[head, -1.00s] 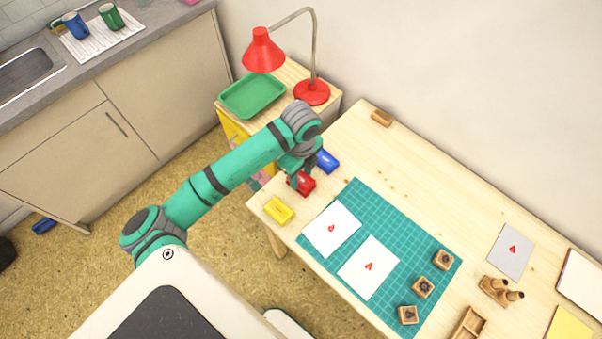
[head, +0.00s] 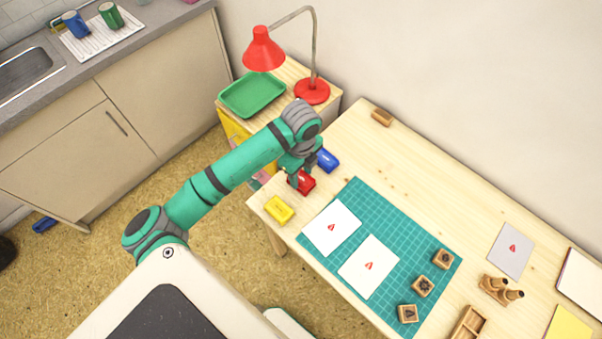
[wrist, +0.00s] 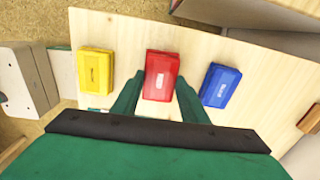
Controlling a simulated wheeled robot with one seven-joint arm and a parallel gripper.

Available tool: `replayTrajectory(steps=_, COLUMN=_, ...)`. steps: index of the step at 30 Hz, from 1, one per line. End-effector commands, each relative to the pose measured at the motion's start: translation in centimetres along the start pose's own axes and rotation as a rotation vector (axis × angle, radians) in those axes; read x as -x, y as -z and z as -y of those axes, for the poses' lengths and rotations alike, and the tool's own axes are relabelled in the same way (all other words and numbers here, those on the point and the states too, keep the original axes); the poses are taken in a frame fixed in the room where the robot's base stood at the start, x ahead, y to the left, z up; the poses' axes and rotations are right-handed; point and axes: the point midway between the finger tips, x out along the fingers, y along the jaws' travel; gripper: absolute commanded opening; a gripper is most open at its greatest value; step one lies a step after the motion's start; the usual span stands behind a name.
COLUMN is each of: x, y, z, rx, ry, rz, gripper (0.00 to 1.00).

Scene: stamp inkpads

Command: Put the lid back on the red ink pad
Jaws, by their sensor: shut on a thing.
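The red ink pad (wrist: 161,84) shows in the wrist view as a red box between the yellow and blue ones. Its red lid (wrist: 162,66), with a pale label, covers its top. My gripper (wrist: 158,92) has one finger on each side of the red lid and is shut on it. The lid looks in line with the pad, but I cannot tell whether it is fully seated. In the head view the red lid (head: 306,183) shows at my gripper (head: 299,179), near the table's left end, and my gripper partly hides it.
A yellow ink pad (head: 279,209) and a blue ink pad (head: 327,160) stand close on either side, both lidded. A green cutting mat (head: 395,304) with white cards lies to the right. A red lamp (head: 312,92) and green tray (head: 252,95) stand behind on a cabinet.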

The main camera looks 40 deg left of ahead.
Motion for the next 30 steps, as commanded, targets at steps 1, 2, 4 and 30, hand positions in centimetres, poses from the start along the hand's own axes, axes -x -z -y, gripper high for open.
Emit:
replayTrajectory(steps=1, x=0.01, y=0.00, z=0.00, rx=0.000, ry=0.000, rz=0.000, gripper=0.19)
replayTrajectory(steps=2, x=0.01, y=-0.01, z=0.00, rx=0.000, ry=0.000, rz=0.000, gripper=0.19)
replayTrajectory(steps=4, x=0.01, y=-0.01, z=0.00, rx=0.000, ry=0.000, rz=0.000, gripper=0.19)
replayTrajectory(steps=30, x=-0.59, y=0.05, z=0.04, rx=-0.002, ry=0.000, rz=0.000, gripper=0.19)
